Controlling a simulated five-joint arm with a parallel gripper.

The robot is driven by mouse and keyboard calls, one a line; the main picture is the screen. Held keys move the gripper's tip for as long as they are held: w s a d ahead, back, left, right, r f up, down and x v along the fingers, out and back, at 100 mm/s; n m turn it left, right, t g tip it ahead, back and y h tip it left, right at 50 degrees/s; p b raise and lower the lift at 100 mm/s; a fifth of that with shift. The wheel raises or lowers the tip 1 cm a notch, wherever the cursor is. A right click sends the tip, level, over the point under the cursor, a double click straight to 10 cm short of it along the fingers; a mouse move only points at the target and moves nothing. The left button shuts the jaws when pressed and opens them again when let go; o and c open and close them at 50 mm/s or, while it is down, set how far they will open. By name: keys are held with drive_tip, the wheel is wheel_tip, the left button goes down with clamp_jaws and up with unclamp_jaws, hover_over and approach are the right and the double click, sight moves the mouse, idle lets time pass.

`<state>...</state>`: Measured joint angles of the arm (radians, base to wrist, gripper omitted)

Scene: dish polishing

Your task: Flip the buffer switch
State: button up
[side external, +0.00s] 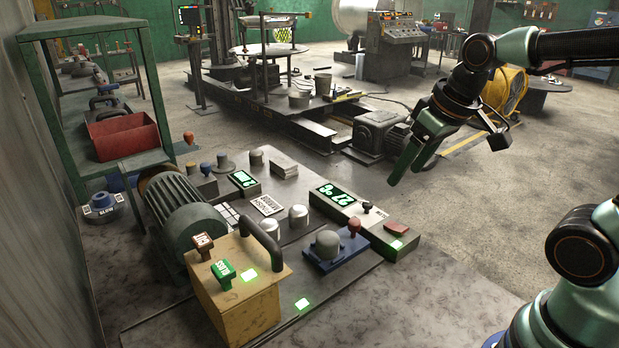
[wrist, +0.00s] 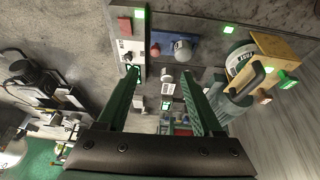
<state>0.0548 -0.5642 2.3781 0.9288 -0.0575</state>
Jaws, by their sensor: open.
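A finned grey motor (side external: 183,222) stands on the bench behind a worn yellow box (side external: 235,305) with a dark curved handle (side external: 262,247). On the box top are a dark red labelled tab (side external: 203,245) and a green labelled tab (side external: 224,273). I cannot tell which control is the buffer switch. My gripper (side external: 408,174) is open and empty, in the air right of and above the panel. Its spread fingers also show in the wrist view (wrist: 160,80).
A blue base (side external: 335,257) with a grey dome and a red knob (side external: 354,226) sits left of the panel. Several knobs and domes stand farther back. A green shelf (side external: 125,140) with a red bin rises at left.

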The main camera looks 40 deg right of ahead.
drive_tip(key=w+d+f+g, duration=0.3)
drive_tip(key=w+d+f, duration=0.1)
drive_tip(key=w+d, duration=0.15)
drive_tip(key=g, duration=0.2)
approach(393, 225)
wheel_tip(393, 225, down, 8)
drive_tip(key=shift+s+d+r, duration=0.1)
drive_tip(key=shift+s+d, duration=0.05)
